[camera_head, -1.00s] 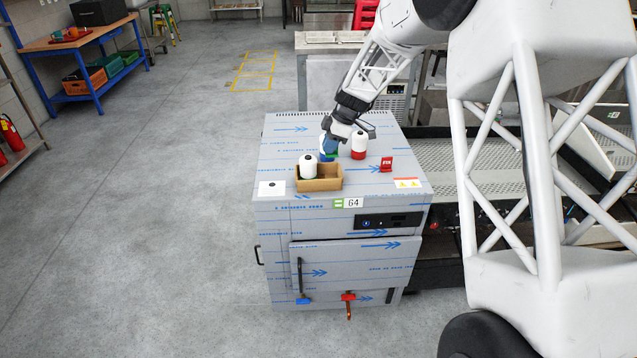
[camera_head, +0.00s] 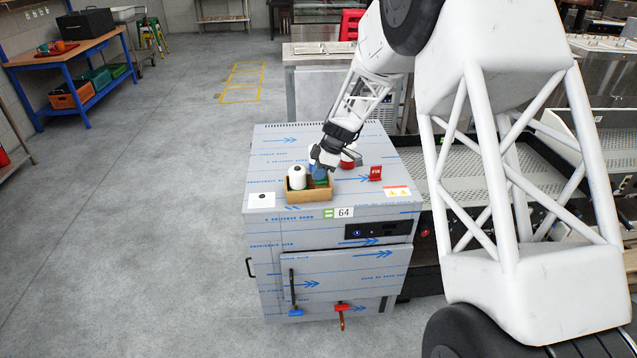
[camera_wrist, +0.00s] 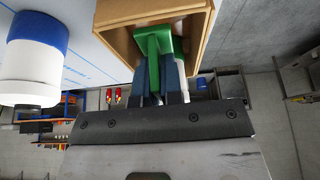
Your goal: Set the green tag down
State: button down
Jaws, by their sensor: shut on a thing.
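My gripper (camera_head: 320,176) is shut on the green tag (camera_wrist: 155,42), with a dark blue finger on either side of it in the wrist view. The green tag (camera_head: 321,182) also shows low in the right part of the small cardboard box (camera_head: 309,195). In the wrist view the tag lies within the opening of the box (camera_wrist: 192,8). Whether it touches the floor of the box is hard to tell.
The box stands on a film-covered steel cabinet (camera_head: 400,208). A red-and-white bottle (camera_head: 345,164) is partly hidden behind my gripper. A blue-and-white bottle (camera_wrist: 32,60) is close at left in the wrist view.

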aim_at(319, 183)
jog(key=shift+f, duration=1.9)
jog(key=shift+f, duration=0.1)
jog(key=c, duration=1.3)
grip_release()
jog(key=v, duration=1.2)
jog(key=shift+s, duration=0.1)
